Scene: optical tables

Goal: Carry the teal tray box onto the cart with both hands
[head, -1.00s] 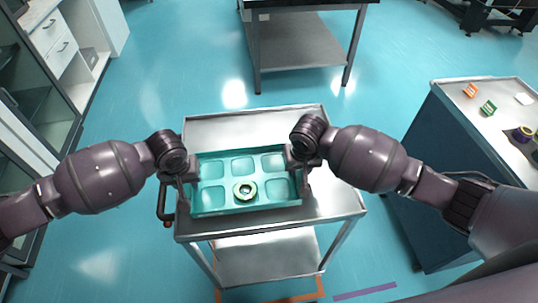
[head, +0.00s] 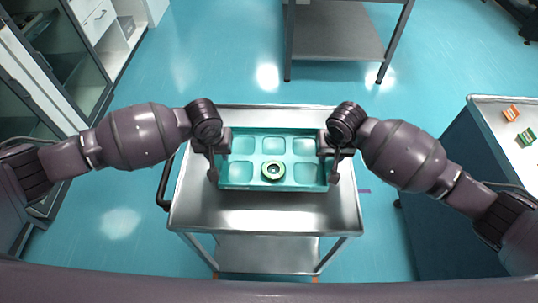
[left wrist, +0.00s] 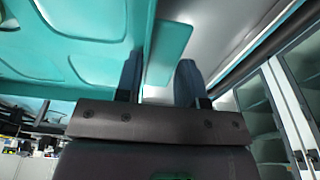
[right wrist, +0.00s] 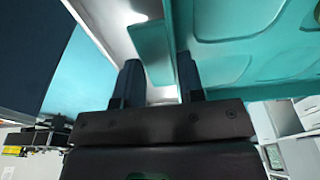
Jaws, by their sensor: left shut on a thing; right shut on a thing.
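The teal tray box (head: 230,184) has several shallow compartments. A round green-and-cream ring-shaped part with a dark centre (head: 273,171) sits in its front middle compartment. The box is over the far half of the metal cart (head: 260,215); I cannot tell whether it touches the cart top. My left gripper (head: 212,172) is shut on the box's left end wall, and my right gripper (head: 334,172) is shut on its right end wall. In the left wrist view the fingers (left wrist: 160,85) straddle the teal wall. The right wrist view shows the same for the right fingers (right wrist: 161,85).
The cart's near top is bare, and a dark handle (head: 164,185) sticks out at its left. A counter (head: 490,150) with small orange (head: 511,113) and green (head: 526,137) items stands at right. Glass-door cabinets (head: 60,80) are at left, and another table (head: 340,45) is beyond the cart.

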